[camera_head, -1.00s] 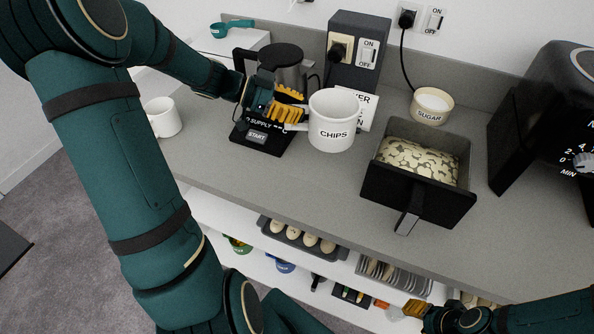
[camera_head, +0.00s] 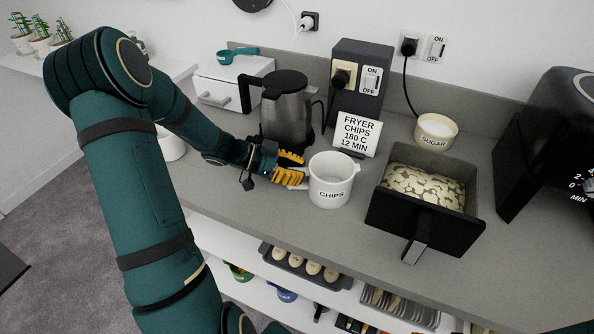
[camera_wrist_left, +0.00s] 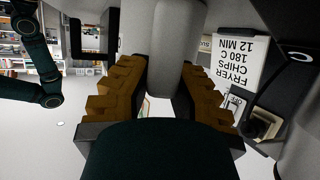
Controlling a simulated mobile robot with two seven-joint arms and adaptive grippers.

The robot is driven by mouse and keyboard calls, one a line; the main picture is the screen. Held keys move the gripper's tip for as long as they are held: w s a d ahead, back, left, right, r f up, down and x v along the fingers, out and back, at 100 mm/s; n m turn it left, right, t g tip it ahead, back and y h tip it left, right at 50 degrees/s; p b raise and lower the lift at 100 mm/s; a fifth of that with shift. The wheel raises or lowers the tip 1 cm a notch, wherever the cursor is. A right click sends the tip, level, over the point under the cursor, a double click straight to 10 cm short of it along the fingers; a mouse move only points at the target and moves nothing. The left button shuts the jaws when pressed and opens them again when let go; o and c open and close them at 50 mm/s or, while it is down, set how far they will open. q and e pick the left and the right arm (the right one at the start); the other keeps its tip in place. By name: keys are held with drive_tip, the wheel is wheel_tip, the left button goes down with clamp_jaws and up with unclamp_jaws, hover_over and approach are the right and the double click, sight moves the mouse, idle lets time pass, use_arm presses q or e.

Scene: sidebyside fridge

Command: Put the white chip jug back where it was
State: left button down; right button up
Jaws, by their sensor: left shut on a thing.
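The white chip jug (camera_head: 330,182), marked CHIPS, is upright at the middle of the grey counter, left of the open fryer drawer. Its base is on the counter or just above it; I cannot tell which. My left gripper (camera_head: 291,172) comes from the left and is shut on the jug's handle. In the left wrist view the yellow fingers (camera_wrist_left: 176,95) sit either side of the pale handle (camera_wrist_left: 179,50). The fryer drawer (camera_head: 425,228) holds a pale, brown-patched mass. My right gripper is out of view.
A kettle (camera_head: 286,108) stands behind my left gripper. The fryer sign (camera_head: 357,135) and a switch box (camera_head: 358,85) are behind the jug. A sugar bowl (camera_head: 436,131) is behind the drawer. Bare counter (camera_head: 290,215) lies in front of the jug.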

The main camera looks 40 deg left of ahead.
use_arm(q)
drive_tip(key=shift+r, duration=0.15)
drive_tip(key=shift+f+b, duration=0.2)
drive_tip(key=shift+b, duration=0.1)
drive_tip(key=c, duration=1)
unclamp_jaws()
drive_tip(key=shift+s+a+r+p, duration=0.15)
drive_tip(key=shift+r+p, duration=0.15)
drive_tip(key=shift+p, duration=0.1)
drive_tip(key=v, duration=1.1)
drive_tip(key=shift+s+a+r, duration=0.15)
drive_tip(key=shift+s+a, duration=0.05)
